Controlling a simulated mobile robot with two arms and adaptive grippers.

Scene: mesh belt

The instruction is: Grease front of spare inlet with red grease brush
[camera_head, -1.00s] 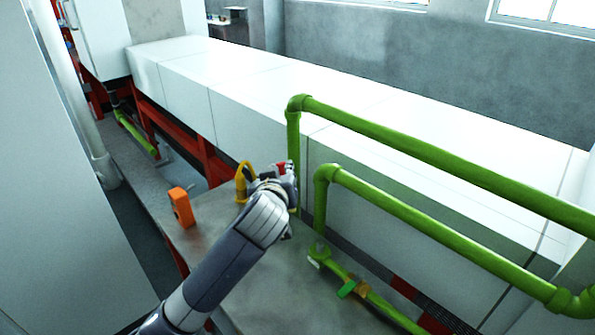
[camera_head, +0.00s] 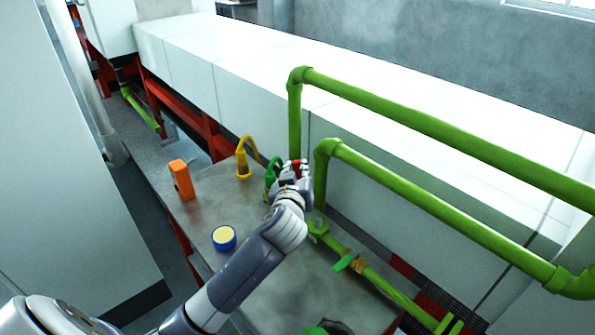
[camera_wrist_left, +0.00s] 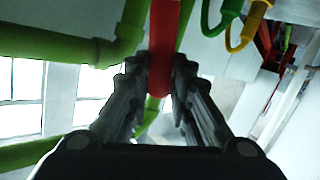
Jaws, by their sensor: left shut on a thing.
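My left gripper (camera_head: 293,172) is shut on a red rod, which I take for the red grease brush (camera_head: 297,163). The red brush (camera_wrist_left: 163,50) stands between both fingers in the left wrist view; its bristle end is not visible. The gripper is above the grey bench, close to the upright green pipes. A green pipe stub with an open-looking end (camera_head: 318,228) lies low to the right of the gripper, apart from the brush. I cannot tell for certain which pipe end is the spare inlet. My right gripper is not in view.
A yellow hooked brush (camera_head: 243,163) and a green one (camera_head: 271,171) stand left of the gripper. An orange block (camera_head: 181,180) and a blue tin with a pale top (camera_head: 224,239) are on the bench. Large green pipes (camera_head: 430,128) run along the white housing.

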